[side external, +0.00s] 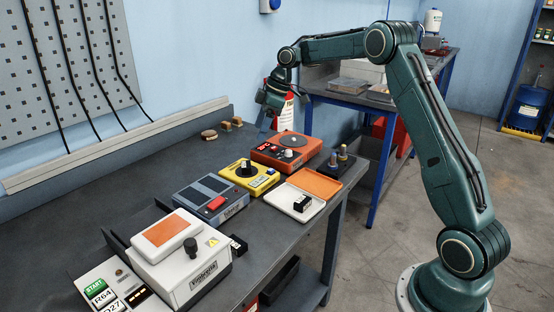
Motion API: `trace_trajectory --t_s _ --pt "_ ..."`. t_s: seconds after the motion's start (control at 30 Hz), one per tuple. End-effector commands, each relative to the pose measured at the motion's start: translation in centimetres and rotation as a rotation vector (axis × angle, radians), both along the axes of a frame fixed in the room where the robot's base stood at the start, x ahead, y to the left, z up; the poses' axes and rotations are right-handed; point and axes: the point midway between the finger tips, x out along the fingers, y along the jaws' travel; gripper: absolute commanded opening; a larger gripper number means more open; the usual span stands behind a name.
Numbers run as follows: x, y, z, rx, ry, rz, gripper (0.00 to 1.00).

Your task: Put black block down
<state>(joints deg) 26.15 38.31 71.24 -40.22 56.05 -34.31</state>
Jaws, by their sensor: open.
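A small black block (303,203) with pale markings rests on the white half of an open, shallow case (283,198); the case's other half is orange. A second small black piece (238,245) sits beside the white machine; I cannot tell which of the two the task means. My gripper (267,124) is at the far end of the bench, behind the orange device and well away from both black pieces. It is open, with nothing visible between its fingers; they are small and partly hidden here.
White machine (182,262), blue-grey device (209,200), yellow device (249,177) and orange device (287,149) line the dark bench (130,188). A black holder with small knobs (342,166) stands at the right edge. Wooden pieces (222,127) lie behind. The bench's rear left is clear.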

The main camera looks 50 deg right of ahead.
Motion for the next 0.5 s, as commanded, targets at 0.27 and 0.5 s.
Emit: trace_trajectory --t_s 0.27,0.5 --pt "-2.0 2.6 3.3 -0.009 -0.002 -0.063 0.67" --pt "-6.0 6.3 7.4 -0.019 -0.003 -0.164 0.67"
